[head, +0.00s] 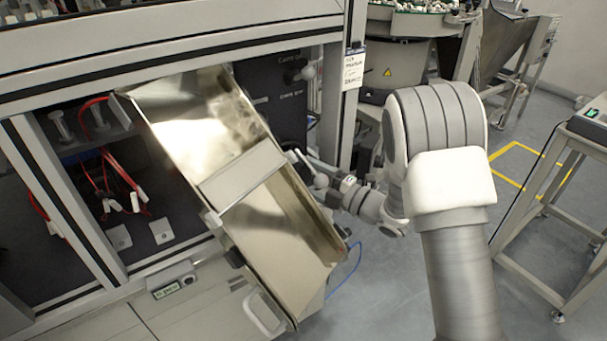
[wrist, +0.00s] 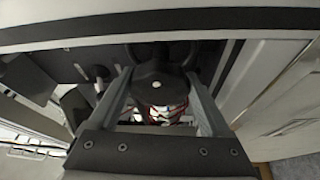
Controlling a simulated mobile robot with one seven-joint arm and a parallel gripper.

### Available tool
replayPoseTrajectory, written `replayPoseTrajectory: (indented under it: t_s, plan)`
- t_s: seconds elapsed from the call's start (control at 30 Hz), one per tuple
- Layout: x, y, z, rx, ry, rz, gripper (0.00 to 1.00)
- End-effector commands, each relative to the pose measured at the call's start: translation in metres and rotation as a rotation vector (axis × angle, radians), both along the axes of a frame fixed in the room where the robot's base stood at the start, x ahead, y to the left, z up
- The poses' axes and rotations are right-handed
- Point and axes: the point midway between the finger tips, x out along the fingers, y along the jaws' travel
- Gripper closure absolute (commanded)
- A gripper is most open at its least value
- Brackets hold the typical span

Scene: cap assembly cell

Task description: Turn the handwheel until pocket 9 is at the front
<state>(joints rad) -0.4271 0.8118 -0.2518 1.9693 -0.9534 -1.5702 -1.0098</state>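My gripper (wrist: 160,76) reaches forward in the wrist view with its two grey fingers wide apart. A dark rounded part (wrist: 157,86) with a small light spot shows between the fingers. I cannot tell whether it is part of the handwheel or whether the fingers touch it. In the head view my gripper (head: 303,166) is beside the right edge of the metal chute, low under the machine frame, and partly hidden. I cannot make out the handwheel or any pocket number.
The tilted metal chute (head: 215,125) stands close to the left of my gripper. A frame post (head: 348,110) with a label rises behind it. Red cables (head: 115,175) hang inside the left bay. A feeder bowl (head: 395,70) stands at the back.

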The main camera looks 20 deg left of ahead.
Motion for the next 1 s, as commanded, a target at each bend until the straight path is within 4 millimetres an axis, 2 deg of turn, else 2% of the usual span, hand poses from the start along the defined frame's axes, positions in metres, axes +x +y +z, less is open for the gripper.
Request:
replayPoseTrajectory:
  t_s: [0.03, 0.27, 0.57, 1.0]
  plan:
    - [-0.0001, -0.0002, 0.0001, 0.000, 0.000, 0.000, 0.32]
    - [-0.0001, -0.0003, 0.0002, 0.000, 0.000, 0.000, 0.73]
    - [0.0004, -0.0009, -0.0019, 0.032, 0.036, -0.001, 0.73]
    - [-0.0001, -0.0009, -0.0048, 0.222, 0.256, -0.001, 0.73]
